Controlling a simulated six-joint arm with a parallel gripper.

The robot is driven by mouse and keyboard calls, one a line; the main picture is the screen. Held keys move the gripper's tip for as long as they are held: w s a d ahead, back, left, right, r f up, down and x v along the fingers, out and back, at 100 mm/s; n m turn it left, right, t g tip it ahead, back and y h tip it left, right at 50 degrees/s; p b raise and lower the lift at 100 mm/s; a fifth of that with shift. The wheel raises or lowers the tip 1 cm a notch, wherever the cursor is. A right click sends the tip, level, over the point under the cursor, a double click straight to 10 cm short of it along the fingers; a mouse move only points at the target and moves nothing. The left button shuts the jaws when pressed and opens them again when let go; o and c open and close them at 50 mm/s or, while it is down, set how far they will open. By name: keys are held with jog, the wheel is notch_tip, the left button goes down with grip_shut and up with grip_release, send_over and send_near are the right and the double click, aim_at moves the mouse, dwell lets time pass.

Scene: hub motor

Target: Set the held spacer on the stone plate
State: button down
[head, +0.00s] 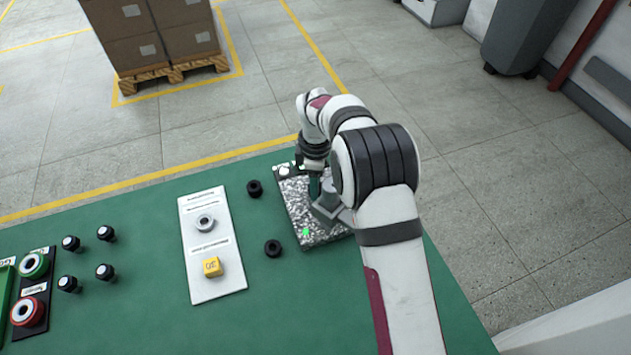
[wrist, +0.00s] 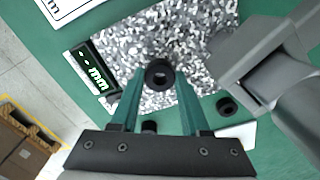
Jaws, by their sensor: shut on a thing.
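The speckled grey stone plate (head: 291,196) lies on the green bench, partly hidden by my arm. It also fills the upper middle of the wrist view (wrist: 190,38). My gripper (head: 314,188) is over the plate, with its green fingers pointing down. In the wrist view, my gripper (wrist: 159,84) is shut on a black ring-shaped spacer (wrist: 159,66) at its fingertips. The spacer appears over the plate; I cannot tell whether it touches it. The spacer is hidden in the head view.
A grey gauge (wrist: 262,52) stands beside the fingers, with a green-lit display (wrist: 96,76) near the plate's edge. Two black rings (head: 255,189) (head: 273,248) lie left of the plate. A white board (head: 212,285) carries a steel ring (head: 205,222) and yellow block (head: 212,267).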

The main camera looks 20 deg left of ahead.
jog(key=shift+f, duration=0.55)
dwell(0.4)
grip_release()
dwell(0.6)
jog(key=shift+r, duration=3.5)
jog(key=shift+r, duration=0.1)
